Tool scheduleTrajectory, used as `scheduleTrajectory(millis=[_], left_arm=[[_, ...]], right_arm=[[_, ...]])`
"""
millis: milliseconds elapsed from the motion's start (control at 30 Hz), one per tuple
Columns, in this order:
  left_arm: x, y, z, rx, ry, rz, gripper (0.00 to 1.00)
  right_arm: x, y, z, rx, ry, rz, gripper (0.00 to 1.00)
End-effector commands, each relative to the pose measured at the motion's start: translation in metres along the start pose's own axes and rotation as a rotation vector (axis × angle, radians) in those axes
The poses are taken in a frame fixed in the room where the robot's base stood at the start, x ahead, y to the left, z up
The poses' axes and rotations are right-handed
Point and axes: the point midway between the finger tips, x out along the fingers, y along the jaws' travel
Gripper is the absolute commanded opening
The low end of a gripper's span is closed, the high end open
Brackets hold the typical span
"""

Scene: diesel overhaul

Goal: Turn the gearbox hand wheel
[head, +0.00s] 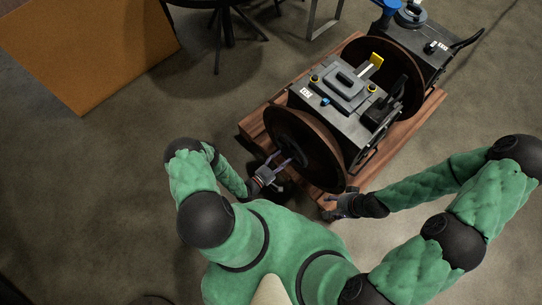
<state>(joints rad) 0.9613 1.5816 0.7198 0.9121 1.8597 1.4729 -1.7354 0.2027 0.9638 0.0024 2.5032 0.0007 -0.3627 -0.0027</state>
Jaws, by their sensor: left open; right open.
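The gearbox (338,98) is a black housing with yellow caps, a blue cap and a white label. It sits on a wooden pallet. A large brown, rusty-looking wheel (318,165) with a dark hub stands at its near end, facing me. My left gripper (277,165) is open, with its fingers in front of the wheel's lower left face. I cannot tell whether they touch it. My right gripper (331,207) is open near the pallet's near corner, below the wheel's lower edge. Nothing shows between its fingers.
The wooden pallet (394,141) carries the machine. A second brown wheel (411,88) and another black unit (413,35) stand behind. An orange-brown board (85,45) is at upper left, with dark furniture legs (218,45) beside it. The grey floor on the left is clear.

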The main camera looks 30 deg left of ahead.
Motion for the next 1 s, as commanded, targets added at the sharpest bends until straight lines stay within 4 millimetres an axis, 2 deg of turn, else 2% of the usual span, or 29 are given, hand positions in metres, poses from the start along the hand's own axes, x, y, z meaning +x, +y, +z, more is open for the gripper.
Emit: scheduleTrajectory(millis=[200, 500, 700, 1000], left_arm=[[-0.04, 0.0, -0.001, -0.002, 0.006, 0.0, 0.59], [-0.083, 0.0, -0.001, -0.001, 0.003, 0.0, 0.59], [-0.097, 0.0, 0.0, -0.001, 0.002, 0.0, 0.59], [-0.099, 0.0, 0.001, -0.001, -0.001, 0.0, 0.59]], right_arm=[[0.0, 0.0, 0.0, 0.0, 0.0, 0.0, 0.55], [0.0, 0.0, 0.0, 0.0, 0.0, 0.0, 0.55], [0.0, 0.0, 0.0, 0.0, 0.0, 0.0, 0.55], [0.0, 0.0, 0.0, 0.0, 0.0, 0.0, 0.55]])
